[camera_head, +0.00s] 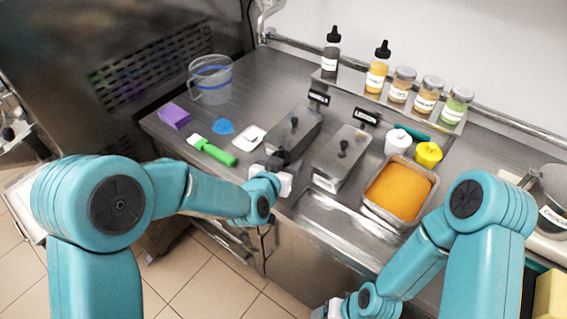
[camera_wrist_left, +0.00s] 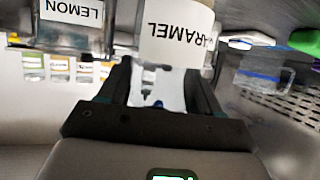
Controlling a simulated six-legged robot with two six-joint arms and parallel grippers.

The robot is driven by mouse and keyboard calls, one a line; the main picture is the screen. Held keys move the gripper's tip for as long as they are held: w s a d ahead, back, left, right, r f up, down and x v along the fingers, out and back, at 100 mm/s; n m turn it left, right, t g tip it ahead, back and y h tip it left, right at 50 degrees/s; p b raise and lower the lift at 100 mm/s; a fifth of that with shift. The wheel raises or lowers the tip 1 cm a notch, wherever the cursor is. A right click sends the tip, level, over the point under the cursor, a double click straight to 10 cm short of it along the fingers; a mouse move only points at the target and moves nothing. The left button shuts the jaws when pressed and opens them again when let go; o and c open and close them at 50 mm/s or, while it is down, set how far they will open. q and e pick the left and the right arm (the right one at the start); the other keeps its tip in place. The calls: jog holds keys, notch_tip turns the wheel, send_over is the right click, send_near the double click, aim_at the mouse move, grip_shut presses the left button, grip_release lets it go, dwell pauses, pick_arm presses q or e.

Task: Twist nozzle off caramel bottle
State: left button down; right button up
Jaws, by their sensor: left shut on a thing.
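In the left wrist view, which is upside down, a white label reading CARAMEL (camera_wrist_left: 175,35) is close in front of my left gripper (camera_wrist_left: 158,72). I take it as the caramel bottle's label. The black fingers stand on both sides just below it, shut on the bottle. The bottle's nozzle cannot be made out there. In the head view my left gripper (camera_head: 277,162) is at the counter's front, by the left metal container, and the held bottle is hard to make out. My right arm (camera_head: 410,270) is at the lower right; its fingers are out of view.
Two black-nozzled bottles, one dark (camera_head: 331,60) and one yellow (camera_head: 376,75), stand on the shelf beside several jars. Metal containers (camera_head: 340,158), an orange-filled pan (camera_head: 399,192) and a green-handled brush (camera_head: 213,150) are on the counter. A clear jug (camera_head: 211,80) stands back left.

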pick_arm(q)
jog(key=shift+f, duration=0.15)
jog(key=shift+c, duration=1)
grip_release()
